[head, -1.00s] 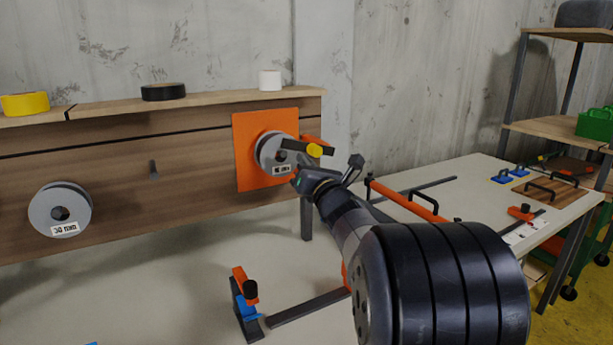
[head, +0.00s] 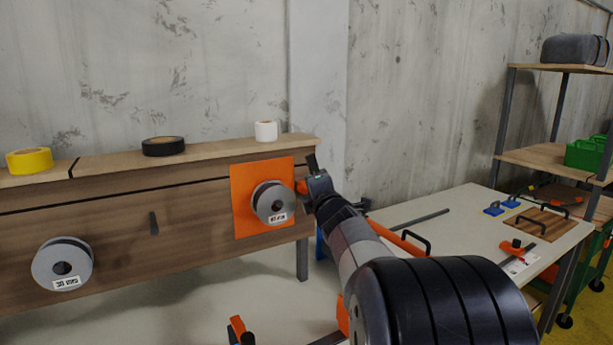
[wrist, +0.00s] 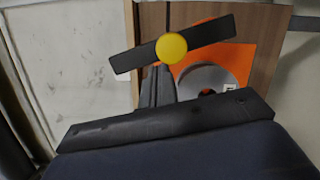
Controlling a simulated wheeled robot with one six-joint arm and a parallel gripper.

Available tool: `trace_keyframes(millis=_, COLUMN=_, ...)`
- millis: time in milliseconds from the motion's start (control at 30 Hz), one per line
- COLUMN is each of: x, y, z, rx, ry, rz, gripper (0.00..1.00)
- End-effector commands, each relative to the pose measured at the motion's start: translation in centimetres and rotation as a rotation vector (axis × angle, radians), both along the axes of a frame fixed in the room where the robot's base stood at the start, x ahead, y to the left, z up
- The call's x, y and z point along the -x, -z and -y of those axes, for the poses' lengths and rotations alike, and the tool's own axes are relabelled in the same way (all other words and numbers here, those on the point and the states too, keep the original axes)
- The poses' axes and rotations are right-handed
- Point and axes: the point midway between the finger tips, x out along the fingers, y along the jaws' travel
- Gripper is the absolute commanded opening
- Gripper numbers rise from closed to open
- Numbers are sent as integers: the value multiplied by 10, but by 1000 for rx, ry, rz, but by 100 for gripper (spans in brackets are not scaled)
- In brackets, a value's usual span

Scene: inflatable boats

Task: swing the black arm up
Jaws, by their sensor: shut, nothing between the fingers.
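The black arm (wrist: 212,35) is a flat bar with a round yellow knob (wrist: 170,48) near its middle. In the wrist view it lies slanted across the picture, in front of a grey spool and orange panel. In the head view a short upright black piece (head: 312,163) above my gripper appears to be its end; the knob is hidden there. My gripper (wrist: 160,72) is shut and empty, its fingertips close below the bar and knob. I cannot tell if they touch. In the head view the gripper (head: 309,190) is right of the orange panel.
The grey spool (head: 272,203) sits on the orange panel (head: 242,212) on a wooden board. Another spool (head: 61,264) hangs left. Tape rolls, yellow (head: 28,160), black (head: 163,146) and white (head: 265,131), stand on the ledge. Clamps and handled tools lie on the table at right.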

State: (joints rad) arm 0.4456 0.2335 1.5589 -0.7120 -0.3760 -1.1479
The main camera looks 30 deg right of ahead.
Motion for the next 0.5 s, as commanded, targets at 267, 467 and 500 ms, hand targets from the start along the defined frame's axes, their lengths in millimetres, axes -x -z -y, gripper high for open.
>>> trace_keyframes(millis=267, x=0, y=-15, z=17, rx=-221, ry=1, rz=-8, gripper=0)
trace_keyframes(millis=467, x=-1, y=-15, z=25, rx=-288, ry=1, rz=-12, gripper=0)
trace_keyframes(millis=500, x=-1, y=-16, z=26, rx=-288, ry=0, rz=-11, gripper=0)
